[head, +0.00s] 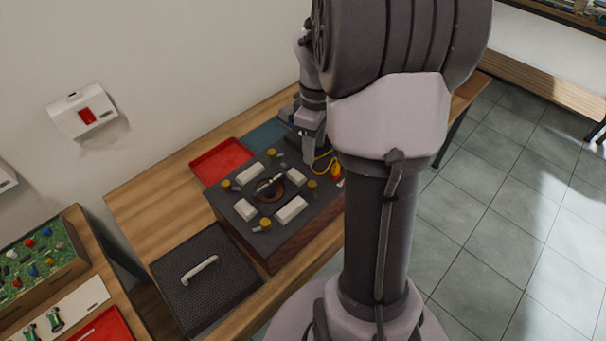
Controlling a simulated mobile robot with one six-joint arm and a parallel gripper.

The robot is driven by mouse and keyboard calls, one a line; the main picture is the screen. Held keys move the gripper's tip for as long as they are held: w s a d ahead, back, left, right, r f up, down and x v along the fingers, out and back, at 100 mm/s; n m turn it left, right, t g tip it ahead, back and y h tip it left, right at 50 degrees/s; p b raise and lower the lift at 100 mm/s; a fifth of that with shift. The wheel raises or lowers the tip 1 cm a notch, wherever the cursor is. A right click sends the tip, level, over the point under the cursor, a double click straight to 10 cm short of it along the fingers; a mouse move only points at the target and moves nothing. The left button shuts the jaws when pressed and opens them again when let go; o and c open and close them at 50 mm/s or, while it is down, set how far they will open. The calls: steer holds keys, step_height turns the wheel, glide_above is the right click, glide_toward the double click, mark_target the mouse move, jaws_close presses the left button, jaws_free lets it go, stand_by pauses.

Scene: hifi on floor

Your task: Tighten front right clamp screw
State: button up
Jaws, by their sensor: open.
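A dark-topped fixture box (262,238) with wooden sides stands on the wooden bench. Several yellow clamp screws sit on its top: one at the left (226,185), one at the back (271,153), one at the right (312,184) and one at the near edge (265,223). White blocks lie between them around a brown round centre with a dark handle (270,183). I cannot tell how tight any screw is. My gripper (309,152) is open, pointing down over the back right part of the box. My arm partly hides it, and its fingertips are hard to make out.
A yellow cable (325,160) lies close to my gripper, at the box's right. A red tray (222,161) lies behind the box. Bare bench (150,210) lies at the left.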

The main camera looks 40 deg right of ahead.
mark_target(312, 183)
step_height(312, 183, down, 14)
steer(key=b, duration=0.4)
steer(key=shift+b, duration=0.3)
jaws_close()
